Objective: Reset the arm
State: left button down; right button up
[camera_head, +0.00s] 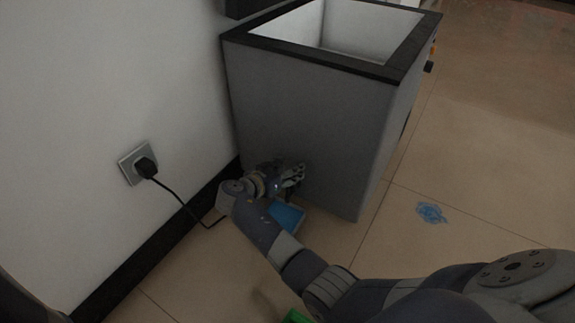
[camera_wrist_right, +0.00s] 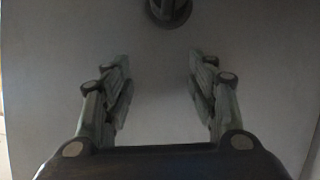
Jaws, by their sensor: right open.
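My right arm (camera_head: 265,235) reaches out from the lower right of the head view toward the base of a grey box-like cabinet (camera_head: 310,125). My right gripper (camera_head: 294,176) is in front of the cabinet's lower side. In the right wrist view the two fingers (camera_wrist_right: 160,95) are spread apart with nothing between them. A plain grey surface fills the view behind them. A dark round part (camera_wrist_right: 170,10) shows at the top edge, beyond the fingertips. My left gripper is not in view.
A wall socket (camera_head: 135,163) holds a black plug (camera_head: 146,167), whose cord runs down toward the floor by my arm. A blue object (camera_head: 287,214) lies beside my forearm. A blue patch (camera_head: 432,212) is on the tiled floor. A green thing (camera_head: 296,316) shows at the bottom edge.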

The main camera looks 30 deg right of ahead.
jog(key=shift+r, duration=0.9)
